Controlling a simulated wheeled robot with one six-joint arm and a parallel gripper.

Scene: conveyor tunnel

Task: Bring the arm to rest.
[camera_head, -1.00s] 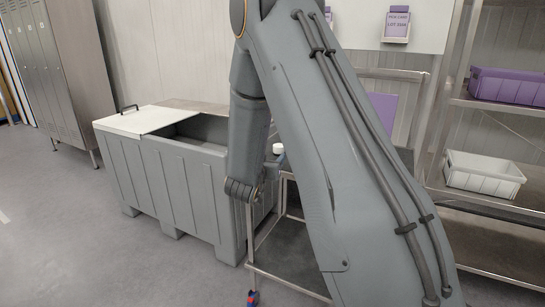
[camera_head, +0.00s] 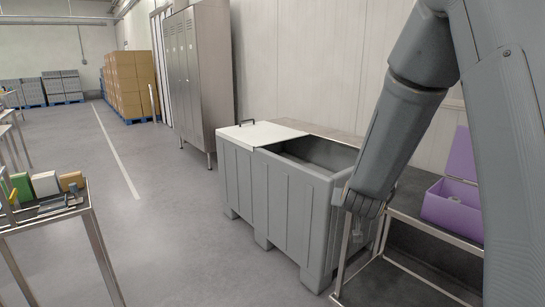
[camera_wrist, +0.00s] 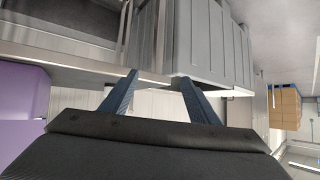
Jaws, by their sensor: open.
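My arm stands at the right of the head view, in front of the side table (camera_head: 440,225). My gripper (camera_wrist: 158,78) shows in the wrist view with its two dark blue fingers spread apart and nothing between them. In the head view the gripper is small and partly hidden at the lower end of the arm. It is close to the right end of the grey bin (camera_head: 275,200); whether it touches the bin or the table I cannot tell.
The grey bin has a white lid (camera_head: 262,134) over part of its opening. An open purple box (camera_head: 452,207) sits on the table. Steel lockers (camera_head: 200,75) stand behind. A bench with small items (camera_head: 50,222) is at left. Stacked cartons (camera_head: 130,82) are far back. The floor between is clear.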

